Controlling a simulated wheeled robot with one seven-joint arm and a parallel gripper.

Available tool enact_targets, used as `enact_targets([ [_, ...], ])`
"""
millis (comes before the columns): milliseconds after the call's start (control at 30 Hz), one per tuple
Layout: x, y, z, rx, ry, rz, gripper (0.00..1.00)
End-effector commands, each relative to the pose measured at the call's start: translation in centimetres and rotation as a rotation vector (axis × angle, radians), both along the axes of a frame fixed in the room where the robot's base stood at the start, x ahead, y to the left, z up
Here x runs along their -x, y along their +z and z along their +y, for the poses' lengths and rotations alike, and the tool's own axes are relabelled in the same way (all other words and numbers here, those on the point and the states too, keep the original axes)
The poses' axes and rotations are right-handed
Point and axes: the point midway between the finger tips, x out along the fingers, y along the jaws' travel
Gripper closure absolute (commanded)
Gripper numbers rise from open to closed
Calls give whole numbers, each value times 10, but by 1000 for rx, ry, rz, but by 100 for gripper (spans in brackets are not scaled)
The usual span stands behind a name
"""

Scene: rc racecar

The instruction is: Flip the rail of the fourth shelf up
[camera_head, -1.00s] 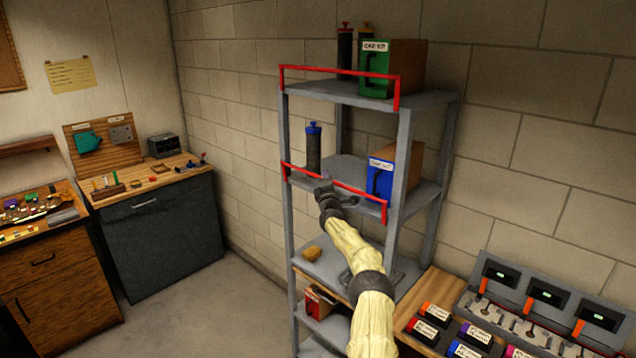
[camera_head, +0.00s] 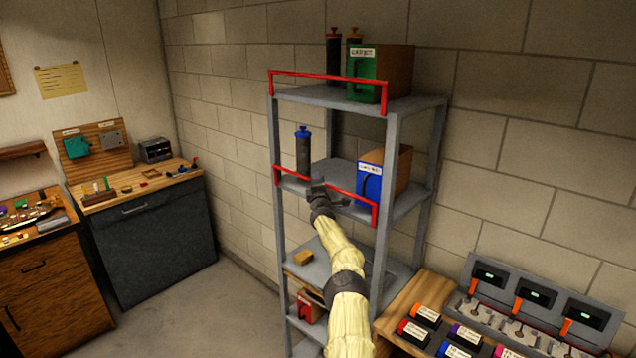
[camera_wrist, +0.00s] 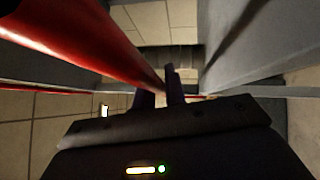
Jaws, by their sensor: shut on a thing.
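The red rail (camera_head: 350,197) runs along the front of the shelf (camera_head: 334,171) just below the top one. Its right end post stands at the shelf's front right corner. My gripper (camera_head: 318,190) is at the middle of this rail, shut on it, and partly covers it from the head camera. In the wrist view, the rail (camera_wrist: 95,38) runs in from the upper left to my closed fingers (camera_wrist: 160,88). The exact contact at the fingertips is dark and hard to see.
On that shelf stand a blue-capped dark cylinder (camera_head: 303,152) and a blue-fronted box (camera_head: 384,176) behind the rail. The top shelf has its own red rail (camera_head: 325,76) and a green-fronted box (camera_head: 380,75). A workbench with consoles (camera_head: 540,310) is at the lower right.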

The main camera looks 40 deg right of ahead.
Motion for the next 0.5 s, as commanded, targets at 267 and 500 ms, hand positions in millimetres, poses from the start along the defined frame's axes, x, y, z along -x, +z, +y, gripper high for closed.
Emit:
enact_targets([
  [267, -2, -4, 2, -2, 4, 4, 68],
  [500, -2, -2, 2, -1, 3, 1, 66],
])
